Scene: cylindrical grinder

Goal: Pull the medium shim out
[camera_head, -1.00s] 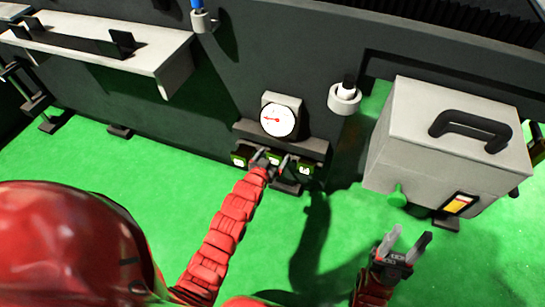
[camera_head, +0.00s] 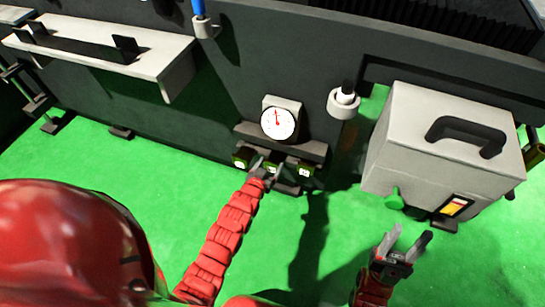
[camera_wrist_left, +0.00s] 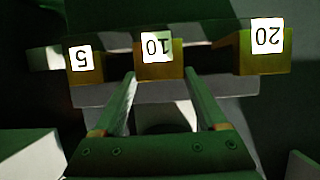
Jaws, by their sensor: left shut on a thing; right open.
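Three yellowish shim blocks with white labels sit in a row under the dial gauge (camera_head: 278,123). In the left wrist view the labels read, upside down, 5 on the left shim (camera_wrist_left: 85,62), 10 on the medium shim (camera_wrist_left: 158,62) and 20 on the right shim (camera_wrist_left: 264,52). My left gripper (camera_wrist_left: 160,75) is shut on the medium shim, one finger at each side. In the head view my left gripper (camera_head: 267,170) partly covers this shim. My right gripper (camera_head: 411,243) is open and empty, apart from the shims.
A grey box (camera_head: 443,145) with a black handle stands at the right. A white shelf (camera_head: 150,55) juts out at upper left. A white round fitting (camera_head: 343,103) is right of the gauge. The green floor (camera_head: 130,180) in front is clear.

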